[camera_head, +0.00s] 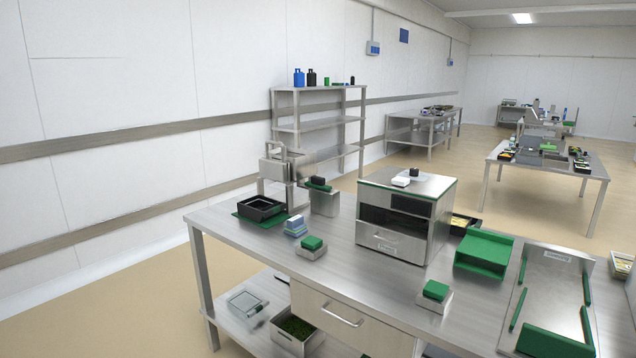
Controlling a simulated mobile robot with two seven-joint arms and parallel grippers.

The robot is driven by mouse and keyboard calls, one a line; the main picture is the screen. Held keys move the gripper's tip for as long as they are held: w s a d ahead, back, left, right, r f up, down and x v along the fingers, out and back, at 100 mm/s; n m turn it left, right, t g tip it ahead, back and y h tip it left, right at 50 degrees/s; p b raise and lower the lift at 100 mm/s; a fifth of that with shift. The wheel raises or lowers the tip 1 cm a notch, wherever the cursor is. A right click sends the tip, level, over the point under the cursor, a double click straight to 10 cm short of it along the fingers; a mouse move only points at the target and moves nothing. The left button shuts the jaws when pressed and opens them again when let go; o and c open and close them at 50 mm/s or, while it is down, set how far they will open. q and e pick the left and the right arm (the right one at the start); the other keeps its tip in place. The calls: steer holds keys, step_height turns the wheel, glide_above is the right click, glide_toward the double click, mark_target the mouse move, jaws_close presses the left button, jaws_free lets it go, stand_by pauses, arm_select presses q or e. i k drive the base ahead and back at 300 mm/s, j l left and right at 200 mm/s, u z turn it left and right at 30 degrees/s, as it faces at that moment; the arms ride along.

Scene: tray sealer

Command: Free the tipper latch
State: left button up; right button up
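No part shows clearly as the tipper latch, and I cannot tell which thing here is the tipper. At the right of the metal table (345,258) lies a sloped steel plate (548,292) with green side rails and a green block at its front. Steel blocks with green tops sit near the table's front, one at the right (435,297) and one at the left (311,247). Neither of my grippers is in view.
A steel sealer-like box (406,217) with a dark window and drawer stands mid-table. A black tray (261,208) on a green mat and a metal device (286,165) are at the left. A drawer (340,318) hangs under the front edge. Bare tabletop lies between the box and front edge.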

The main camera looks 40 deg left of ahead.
mark_target(316, 182)
steer(key=i+j+z, duration=0.1)
steer(key=j, duration=0.4)
steer(key=i+j+z, duration=0.1)
steer(key=j, duration=0.45)
steer(key=i+j+z, duration=0.15)
steer(key=j, duration=0.4)
steer(key=i+j+z, duration=0.1)
steer(key=j, duration=0.45)
